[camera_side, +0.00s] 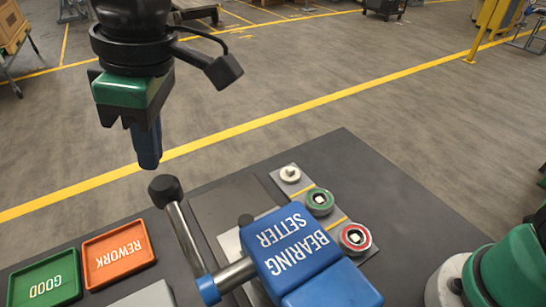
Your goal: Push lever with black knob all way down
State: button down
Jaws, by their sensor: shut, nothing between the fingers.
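The lever (184,238) is a silver rod with a black knob (165,190) on its upper end. It rises at a tilt from a blue collar (208,288) on a horizontal shaft at the left of the blue bearing setter (292,245). My gripper (149,160) points down with its blue fingers together and nothing between them. In the picture the fingertips appear just above and slightly left of the knob, with a small gap. The depth between them is hard to judge from this single view.
An orange REWORK tray (119,256) and a green GOOD tray (44,284) lie at the left of the dark table (340,150). Right of the setter is a panel with a silver knob (290,174), a green-ringed part (320,201) and a red-ringed part (355,238).

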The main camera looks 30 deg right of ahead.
aim_at(176, 209)
jog(key=shift+f, duration=0.1)
jog(key=shift+s+d+f+x, duration=0.15)
jog(key=shift+d+x, duration=0.15)
jog(key=shift+x, duration=1.35)
jog(key=shift+s+d+x, duration=0.2)
jog(key=shift+d+x, duration=0.05)
jog(key=shift+x, duration=1.35)
jog(key=shift+s+d+f+x, duration=0.15)
jog(key=shift+d+x, duration=0.15)
jog(key=shift+x, duration=1.35)
jog(key=shift+r, duration=0.15)
jog(key=shift+w+a+r+v, duration=0.1)
jog(key=shift+w+a+v, duration=0.2)
jog(key=shift+v, duration=1.8)
jog(key=shift+w+a+r+v, duration=0.15)
jog(key=shift+a+v, duration=0.3)
jog(key=shift+v, duration=1.7)
jog(key=shift+w+a+v, duration=0.2)
jog(key=shift+a+v, duration=0.15)
jog(key=shift+v, duration=1.75)
